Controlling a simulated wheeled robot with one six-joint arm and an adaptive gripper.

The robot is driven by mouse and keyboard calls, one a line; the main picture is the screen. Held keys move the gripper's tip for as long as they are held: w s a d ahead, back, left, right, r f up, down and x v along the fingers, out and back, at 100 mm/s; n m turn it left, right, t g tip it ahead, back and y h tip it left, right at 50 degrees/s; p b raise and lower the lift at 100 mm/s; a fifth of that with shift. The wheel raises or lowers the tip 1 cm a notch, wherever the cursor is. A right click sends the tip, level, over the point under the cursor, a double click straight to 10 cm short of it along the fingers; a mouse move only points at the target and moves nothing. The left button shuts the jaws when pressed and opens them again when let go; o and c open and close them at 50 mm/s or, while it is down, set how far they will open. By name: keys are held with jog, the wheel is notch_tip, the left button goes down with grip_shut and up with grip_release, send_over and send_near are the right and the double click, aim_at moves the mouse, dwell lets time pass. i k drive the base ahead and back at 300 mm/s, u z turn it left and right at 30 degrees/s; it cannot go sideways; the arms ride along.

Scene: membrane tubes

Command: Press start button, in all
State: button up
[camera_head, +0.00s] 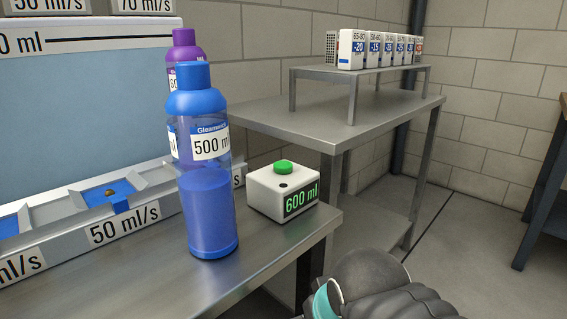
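A round green button (283,167) sits on top of a small white box (264,196). The box's front carries a dark display reading "600 ml" in green. The box stands at the right end of the near metal table, and the button is unobstructed from above. A dark rounded part of my own arm with a teal ring shows at the bottom right, apart from the box. My gripper's fingers do not show.
A blue bottle (206,208) marked "500 ml" stands left of the box, with a purple bottle (184,45) behind. A blue-and-white apparatus (85,95) fills the left. Behind, a metal table (260,112) holds a raised shelf with several small cartons (352,48).

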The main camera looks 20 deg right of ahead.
aim_at(281, 167)
jog(key=z, duration=1.45)
jog(key=k, duration=1.3)
jog(key=u, duration=1.7)
